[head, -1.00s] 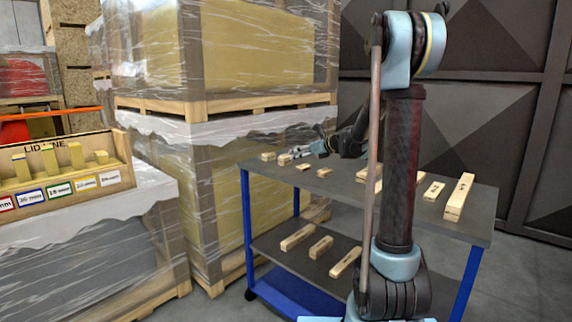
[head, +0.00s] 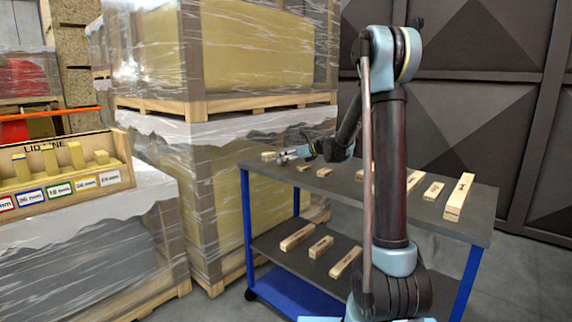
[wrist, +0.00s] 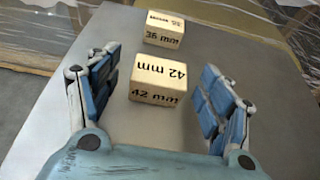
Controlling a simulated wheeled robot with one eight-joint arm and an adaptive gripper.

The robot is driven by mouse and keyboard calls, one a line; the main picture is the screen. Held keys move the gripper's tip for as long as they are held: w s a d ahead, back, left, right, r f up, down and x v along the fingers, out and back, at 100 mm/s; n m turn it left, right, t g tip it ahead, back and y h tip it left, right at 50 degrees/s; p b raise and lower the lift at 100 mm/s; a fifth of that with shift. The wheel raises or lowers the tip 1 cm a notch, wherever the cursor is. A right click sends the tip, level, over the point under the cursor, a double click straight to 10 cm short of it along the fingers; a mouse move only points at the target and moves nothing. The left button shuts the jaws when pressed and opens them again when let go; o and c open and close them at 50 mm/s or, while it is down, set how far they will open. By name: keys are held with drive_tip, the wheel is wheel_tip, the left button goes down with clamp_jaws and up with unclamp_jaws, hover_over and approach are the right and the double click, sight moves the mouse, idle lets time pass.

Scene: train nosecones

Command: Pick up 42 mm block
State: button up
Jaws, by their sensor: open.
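The 42 mm block (wrist: 159,82) is a pale wooden block with its size printed on its top and front. In the wrist view it sits on the grey table top, between and slightly ahead of my gripper's spread fingers. My gripper (wrist: 160,70) is open, with one blue-padded finger to each side of the block and a gap on both sides. In the head view my gripper (head: 287,156) is low over the far left end of the cart's top, and it mostly covers the block there.
A 36 mm block (wrist: 165,29) stands just beyond the 42 mm one. More wooden blocks lie along the cart's top (head: 400,215) and lower shelf (head: 285,262). Wrapped pallets (head: 215,130) stand behind the cart. A labelled rack (head: 70,188) is at the left.

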drive_tip(key=c, duration=1.1)
drive_tip(key=shift+r, duration=0.1)
drive_tip(key=shift+c, duration=0.2)
